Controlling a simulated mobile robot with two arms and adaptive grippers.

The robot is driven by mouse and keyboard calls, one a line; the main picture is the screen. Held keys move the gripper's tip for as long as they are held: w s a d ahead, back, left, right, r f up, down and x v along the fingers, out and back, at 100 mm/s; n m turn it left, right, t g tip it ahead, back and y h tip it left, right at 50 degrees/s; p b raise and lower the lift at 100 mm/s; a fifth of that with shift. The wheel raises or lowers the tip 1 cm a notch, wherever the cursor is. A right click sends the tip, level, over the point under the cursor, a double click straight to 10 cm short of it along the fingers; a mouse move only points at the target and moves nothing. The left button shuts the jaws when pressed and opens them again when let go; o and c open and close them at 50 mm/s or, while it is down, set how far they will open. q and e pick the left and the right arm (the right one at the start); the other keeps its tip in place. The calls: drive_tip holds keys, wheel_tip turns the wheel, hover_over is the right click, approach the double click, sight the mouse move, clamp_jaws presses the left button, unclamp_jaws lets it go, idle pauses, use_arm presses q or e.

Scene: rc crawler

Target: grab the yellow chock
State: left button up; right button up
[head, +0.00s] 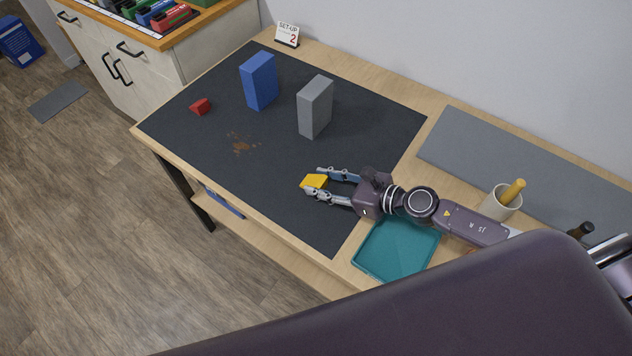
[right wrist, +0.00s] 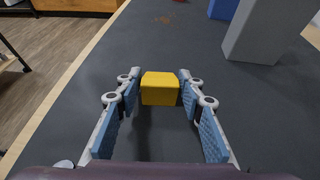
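The yellow chock (head: 314,181) lies on the dark mat toward its front right part. My right gripper (head: 315,182) reaches in from the right, its fingers spread on either side of the chock. In the right wrist view the yellow chock (right wrist: 160,88) sits between the tips of the blue-padded fingers of my right gripper (right wrist: 159,92). A narrow gap shows at each side, so the gripper looks open and not closed on it. My left gripper is not in view.
On the dark mat (head: 290,215) stand a blue block (head: 259,81) and a grey block (head: 315,107), with a red chock (head: 201,106) and a brown stain (head: 240,144). A teal tray (head: 397,248) lies below my right arm. A cup (head: 500,203) stands at right.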

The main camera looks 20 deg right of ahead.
sight(322, 181)
drive_tip(key=c, duration=0.7)
drive_tip(key=shift+r, duration=0.1)
wheel_tip(322, 181, up, 20)
drive_tip(key=p, duration=1.6)
